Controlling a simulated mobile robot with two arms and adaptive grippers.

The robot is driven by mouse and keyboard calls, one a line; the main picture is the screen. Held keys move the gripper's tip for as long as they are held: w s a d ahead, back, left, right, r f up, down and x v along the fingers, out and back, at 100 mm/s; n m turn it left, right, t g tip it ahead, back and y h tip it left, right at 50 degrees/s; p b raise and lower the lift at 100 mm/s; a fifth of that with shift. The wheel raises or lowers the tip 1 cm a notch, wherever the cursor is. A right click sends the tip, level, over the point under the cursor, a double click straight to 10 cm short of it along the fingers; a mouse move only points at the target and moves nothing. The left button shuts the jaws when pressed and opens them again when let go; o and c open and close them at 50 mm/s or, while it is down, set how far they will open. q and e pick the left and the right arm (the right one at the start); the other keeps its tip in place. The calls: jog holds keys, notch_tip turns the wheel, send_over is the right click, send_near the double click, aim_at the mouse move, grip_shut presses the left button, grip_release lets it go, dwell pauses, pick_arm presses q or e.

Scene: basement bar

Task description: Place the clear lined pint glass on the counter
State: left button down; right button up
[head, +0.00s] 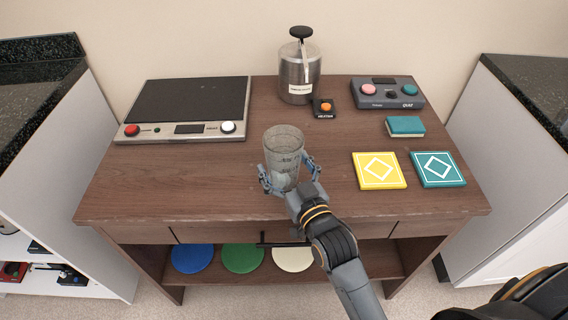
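The clear lined pint glass (284,143) is upright at the front middle of the brown wooden table (215,180). It has dark marks on its side. My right gripper (284,171) comes from the front and has one finger on each side of the glass, close against its walls. It looks shut on the glass. I cannot tell whether the glass base touches the table top. Dark speckled counters stand at the left (35,85) and at the right (535,90). My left gripper is not in view.
A scale-like device (190,100) is at back left, a metal canister (300,75) and small orange-button box (324,107) at back middle. A grey button console (387,92), teal book (405,126), yellow tile (379,170) and teal tile (438,169) are right. The table's front left is clear.

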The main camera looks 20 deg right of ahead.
aim_at(276, 138)
jog(key=shift+s+r, duration=0.1)
jog(key=shift+r, duration=0.05)
jog(key=s+d+p, duration=0.1)
jog(key=s+p, duration=0.1)
jog(key=s, duration=0.9)
jog(key=shift+d+p, duration=0.15)
jog(key=shift+p, duration=0.25)
jog(key=shift+o, duration=1.2)
jog(key=shift+s+r, duration=0.2)
jog(key=shift+s, duration=0.15)
jog(key=w+r, duration=0.1)
jog(key=w, duration=0.3)
jog(key=w+a+r+p, duration=0.1)
jog(key=w, duration=0.3)
jog(key=w+r, duration=0.1)
jog(key=w, duration=0.3)
jog(key=shift+w+a+r, duration=0.1)
jog(key=shift+a+r, duration=0.1)
jog(key=shift+r, duration=0.15)
jog(key=c, duration=1.3)
jog(key=shift+r+p, duration=0.15)
jog(key=shift+p, duration=0.15)
jog(key=c, duration=0.4)
